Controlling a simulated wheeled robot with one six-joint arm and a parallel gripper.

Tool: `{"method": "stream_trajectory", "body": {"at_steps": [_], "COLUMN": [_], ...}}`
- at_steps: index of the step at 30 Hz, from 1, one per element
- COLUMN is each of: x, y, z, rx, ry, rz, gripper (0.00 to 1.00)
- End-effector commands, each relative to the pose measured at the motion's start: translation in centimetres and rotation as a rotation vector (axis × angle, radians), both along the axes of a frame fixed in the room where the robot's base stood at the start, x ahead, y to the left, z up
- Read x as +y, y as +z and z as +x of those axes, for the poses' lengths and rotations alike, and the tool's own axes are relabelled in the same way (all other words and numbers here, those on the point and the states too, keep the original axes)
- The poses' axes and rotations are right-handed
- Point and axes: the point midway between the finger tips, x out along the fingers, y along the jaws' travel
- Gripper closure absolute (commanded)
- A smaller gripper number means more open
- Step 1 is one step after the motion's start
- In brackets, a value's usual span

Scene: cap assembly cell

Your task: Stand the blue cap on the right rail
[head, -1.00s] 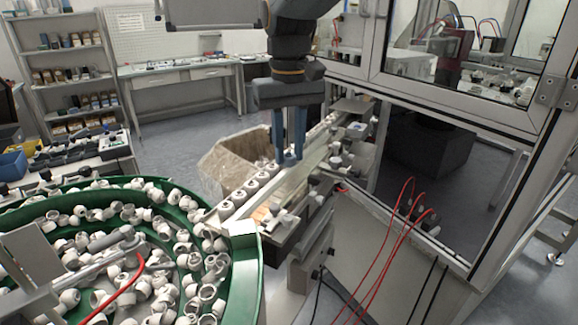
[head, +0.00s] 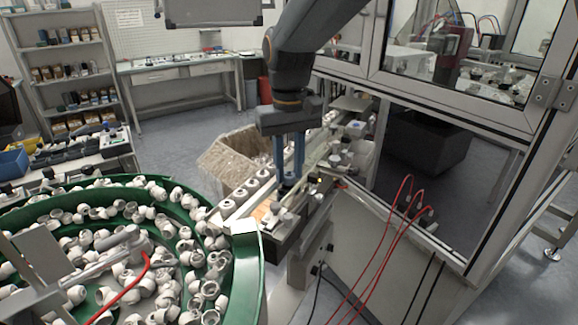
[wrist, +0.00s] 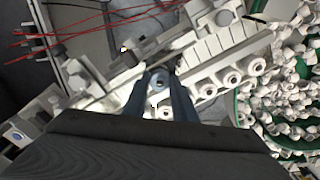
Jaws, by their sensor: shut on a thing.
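My gripper (head: 288,182) points down over the rail assembly, its two blue fingers shut on the blue cap. The cap shows between the fingertips in the wrist view (wrist: 158,84), its round open top facing the camera. In the head view the fingers mostly hide it. The left rail carries a row of white caps (head: 251,186), left of my gripper. The right rail (head: 310,153) runs beside that row, and my fingertips are over or close to it. I cannot tell whether the cap touches the rail.
A green bowl feeder (head: 250,262) full of white caps stands at the front left. Fixture blocks (head: 342,158) line the right side of the rails, close to my gripper. A framed machine enclosure (head: 455,100) stands at the right, with red hoses (head: 395,232) before it.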

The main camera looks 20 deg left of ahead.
Motion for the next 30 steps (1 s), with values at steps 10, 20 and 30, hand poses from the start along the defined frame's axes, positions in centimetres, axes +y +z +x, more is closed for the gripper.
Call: {"method": "stream_trajectory", "body": {"at_steps": [10, 20, 30], "x": [-0.13, 0.12, 0.18], "y": [-1.0, -1.23, -1.12], "z": [-0.16, -0.5, -0.54], "rx": [0.007, 0.011, 0.013], "ry": [0.0, 0.005, 0.004], "rz": [-0.006, -0.007, -0.005], "gripper": [0.6, 0.57, 0.57]}}
